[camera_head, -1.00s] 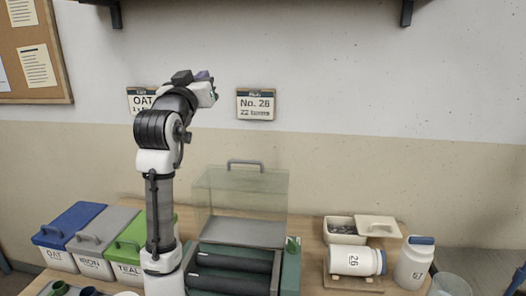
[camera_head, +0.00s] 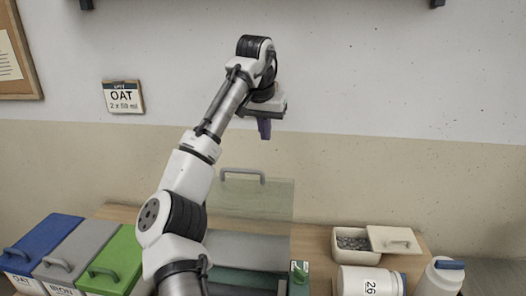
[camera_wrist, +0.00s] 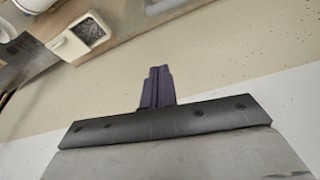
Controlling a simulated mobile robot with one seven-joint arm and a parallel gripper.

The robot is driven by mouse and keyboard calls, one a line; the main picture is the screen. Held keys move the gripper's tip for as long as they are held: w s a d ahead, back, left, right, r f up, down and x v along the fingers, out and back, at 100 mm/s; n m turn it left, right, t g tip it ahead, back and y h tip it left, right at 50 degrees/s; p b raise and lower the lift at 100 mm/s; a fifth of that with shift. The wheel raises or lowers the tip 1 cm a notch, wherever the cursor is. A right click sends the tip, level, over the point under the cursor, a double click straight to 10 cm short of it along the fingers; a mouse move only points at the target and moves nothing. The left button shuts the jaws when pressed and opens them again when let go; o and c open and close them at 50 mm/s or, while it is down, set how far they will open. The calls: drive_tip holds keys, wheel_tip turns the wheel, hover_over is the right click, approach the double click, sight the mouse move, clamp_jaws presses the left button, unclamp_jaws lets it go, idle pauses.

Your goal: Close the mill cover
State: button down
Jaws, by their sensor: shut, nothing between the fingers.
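The mill cover (camera_head: 266,200) is a clear panel with a grey handle (camera_head: 242,174) along its top edge. It stands raised at the back of the green mill (camera_head: 298,276), and the open mill below it is partly hidden by my arm. My gripper (camera_head: 265,134) has purple fingers pointing down, shut and empty. In the picture it is above and a little right of the handle, apart from it. The shut fingers also show in the wrist view (camera_wrist: 159,75), with no cover visible there.
Blue, grey and green lidded bins (camera_head: 108,268) stand at the left. At the right are an open white box (camera_head: 350,243) of grey pieces with its lid askew, a jar marked 26 (camera_head: 366,284) and another jar (camera_head: 440,279). An OAT card (camera_head: 123,96) hangs on the wall.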

drive_tip(key=f+p, duration=0.1)
drive_tip(key=f, duration=0.2)
drive_tip(key=f+p, duration=0.1)
drive_tip(key=f, duration=0.2)
drive_tip(key=f+p, duration=0.2)
drive_tip(key=shift+s+a+f, duration=0.15)
drive_tip(key=shift+s+f, duration=0.2)
drive_tip(key=shift+f, duration=0.05)
drive_tip(key=shift+s+f, duration=0.1)
drive_tip(key=shift+s, duration=0.3)
drive_tip(key=shift+a, duration=0.15)
